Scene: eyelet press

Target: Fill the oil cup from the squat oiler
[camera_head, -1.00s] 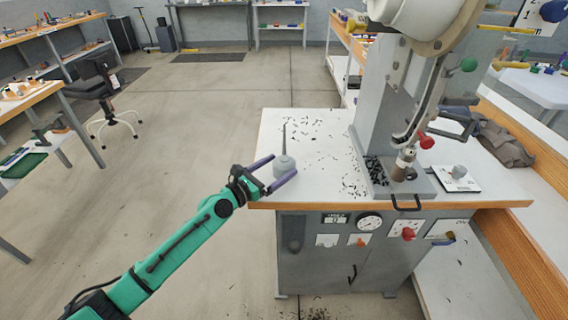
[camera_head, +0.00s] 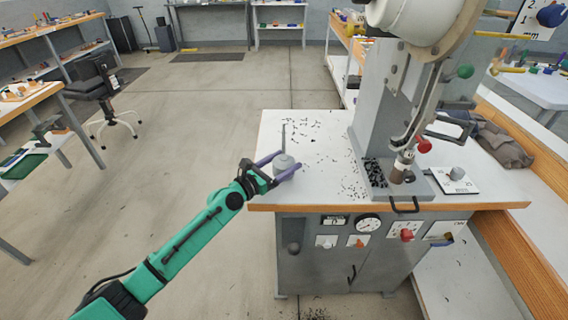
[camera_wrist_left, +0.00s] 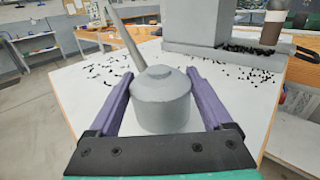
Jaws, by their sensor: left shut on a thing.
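The squat oiler (camera_head: 285,161) is a grey round can with a long thin spout, standing on the front left of the white press table. In the left wrist view the oiler (camera_wrist_left: 162,102) sits between the purple fingers, its spout leaning to the left. My left gripper (camera_head: 287,163) is shut on the oiler's body from the front left; the left wrist view also shows this gripper (camera_wrist_left: 160,78). I cannot make out the oil cup for certain. My right gripper is not in view.
The grey press (camera_head: 375,120) stands on the table's right side, with a brown cylinder (camera_head: 398,173) under its head. Black bits (camera_head: 377,172) lie on its base and the tabletop. A white plate with a grey knob (camera_head: 457,173) is to its right.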

